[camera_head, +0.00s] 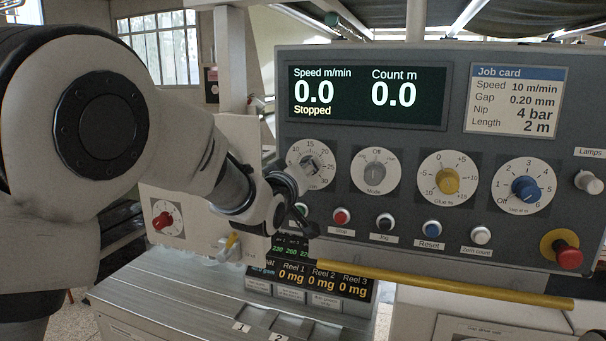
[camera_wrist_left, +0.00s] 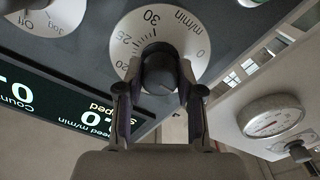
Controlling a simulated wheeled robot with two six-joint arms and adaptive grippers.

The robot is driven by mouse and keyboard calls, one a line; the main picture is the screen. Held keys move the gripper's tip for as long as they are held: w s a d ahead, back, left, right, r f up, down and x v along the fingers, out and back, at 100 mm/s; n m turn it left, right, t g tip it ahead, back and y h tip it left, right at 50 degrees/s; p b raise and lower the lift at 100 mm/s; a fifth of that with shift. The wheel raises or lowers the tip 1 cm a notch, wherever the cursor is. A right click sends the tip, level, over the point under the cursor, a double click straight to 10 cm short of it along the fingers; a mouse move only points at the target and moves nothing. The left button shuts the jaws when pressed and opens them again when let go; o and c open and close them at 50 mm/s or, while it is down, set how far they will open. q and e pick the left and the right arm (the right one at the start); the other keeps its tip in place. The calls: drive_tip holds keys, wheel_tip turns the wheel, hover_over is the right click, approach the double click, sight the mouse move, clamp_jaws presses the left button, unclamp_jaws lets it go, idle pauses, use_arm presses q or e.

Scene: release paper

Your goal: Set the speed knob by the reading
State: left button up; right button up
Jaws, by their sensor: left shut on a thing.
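The speed knob is a dark round knob in the wrist view (camera_wrist_left: 160,72), on a white dial (camera_wrist_left: 194,30) marked in m/min. In the head view the dial (camera_head: 323,152) is at the panel's left and my gripper partly hides it. My left gripper (camera_head: 302,178) is shut on the knob, one finger on each side, as the wrist view (camera_wrist_left: 160,90) shows. I cannot tell the knob's exact setting. The display (camera_head: 367,115) reads Speed 0.0 m/min, Count 0.0 m, Stopped. The job card (camera_head: 516,100) reads Speed 10 m/min. My right gripper is not in view.
Right of the speed dial are a grey mode knob (camera_head: 375,172), a yellow knob (camera_head: 447,181) and a blue knob (camera_head: 525,189). Several push buttons sit below. A red mushroom button (camera_head: 568,255) is at lower right. A yellow bar (camera_head: 450,281) runs under the panel.

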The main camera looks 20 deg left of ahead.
sight(309, 121)
use_arm(q)
drive_tip(key=m+b, duration=0.4)
drive_tip(key=shift+f+m+b, duration=0.3)
drive_tip(key=shift+f, duration=0.1)
drive_tip(key=shift+r+m+b, duration=0.1)
drive_tip(key=shift+m+b, duration=1.3)
drive_tip(key=shift+m, duration=0.6)
drive_tip(key=o, duration=1.1)
drive_tip(key=shift+o, duration=0.3)
drive_tip(key=shift+w, duration=0.15)
wheel_tip(309, 121, up, 10)
drive_tip(key=shift+r, duration=0.1)
